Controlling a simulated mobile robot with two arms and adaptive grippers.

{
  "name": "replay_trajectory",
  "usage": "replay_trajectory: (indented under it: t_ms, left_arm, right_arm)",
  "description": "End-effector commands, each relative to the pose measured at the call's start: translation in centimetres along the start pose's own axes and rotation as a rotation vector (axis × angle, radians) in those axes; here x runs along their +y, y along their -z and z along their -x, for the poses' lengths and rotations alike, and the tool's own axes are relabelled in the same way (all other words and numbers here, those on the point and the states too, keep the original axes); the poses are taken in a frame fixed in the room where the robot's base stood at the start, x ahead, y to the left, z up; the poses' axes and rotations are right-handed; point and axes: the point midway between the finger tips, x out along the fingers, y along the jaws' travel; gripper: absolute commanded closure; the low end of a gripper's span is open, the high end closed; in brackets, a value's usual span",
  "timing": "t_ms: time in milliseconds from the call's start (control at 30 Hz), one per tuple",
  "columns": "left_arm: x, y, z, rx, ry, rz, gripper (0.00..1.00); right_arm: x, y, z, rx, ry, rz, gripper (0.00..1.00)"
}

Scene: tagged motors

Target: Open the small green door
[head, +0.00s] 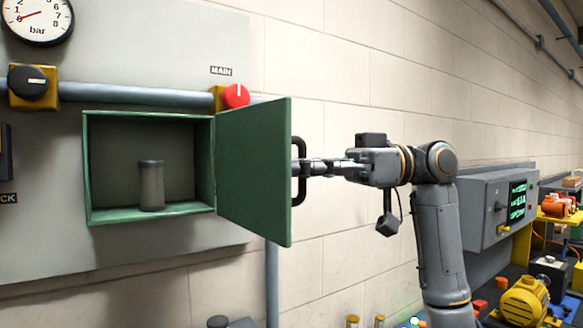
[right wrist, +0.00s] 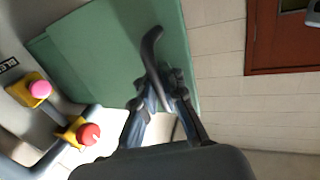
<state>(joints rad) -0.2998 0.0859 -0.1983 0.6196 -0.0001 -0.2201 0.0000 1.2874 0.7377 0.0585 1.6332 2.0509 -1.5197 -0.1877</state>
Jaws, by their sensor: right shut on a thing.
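The small green door (head: 253,172) stands swung wide open on its hinge at the right side of a green cabinet (head: 88,170). Its black handle (head: 301,170) is on the outer face near the free edge. My right gripper (head: 306,168) is shut on the handle. In the right wrist view the fingers (right wrist: 165,92) close around the dark handle (right wrist: 150,50) in front of the green door (right wrist: 105,50). A grey cylinder (head: 151,186) stands upright inside the open cabinet. My left gripper is not in view.
A pipe (head: 140,93) with a black knob (head: 28,82) and a red knob (head: 236,95) runs above the cabinet. A gauge (head: 37,18) is at the upper left. A grey control box (head: 480,210) and a yellow motor (head: 525,300) are at the right.

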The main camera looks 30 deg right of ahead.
Motion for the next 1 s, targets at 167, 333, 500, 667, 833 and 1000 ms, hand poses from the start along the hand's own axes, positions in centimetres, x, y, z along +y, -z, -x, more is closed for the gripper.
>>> replay_trajectory:
  t_ms: [167,333,500,667,833,1000]
  left_arm:
    - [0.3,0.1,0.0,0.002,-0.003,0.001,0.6]
    - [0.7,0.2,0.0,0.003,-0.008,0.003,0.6]
    - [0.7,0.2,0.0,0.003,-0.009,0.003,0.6]
    - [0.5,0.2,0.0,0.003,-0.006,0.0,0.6]
    - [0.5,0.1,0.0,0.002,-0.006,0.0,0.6]
    - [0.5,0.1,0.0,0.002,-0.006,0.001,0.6]
  right_arm:
    - [-0.1,0.0,0.1,-0.001,0.001,0.0,1.0]
    - [-0.1,0.0,0.0,-0.001,0.001,0.0,0.83]
    - [0.0,0.0,0.0,-0.001,0.0,0.0,0.81]
    - [0.0,0.0,0.1,-0.001,-0.001,0.0,0.81]
    - [0.0,0.0,1.6,-0.001,-0.004,-0.001,0.81]
    - [0.0,0.0,5.2,0.001,-0.005,-0.001,0.81]
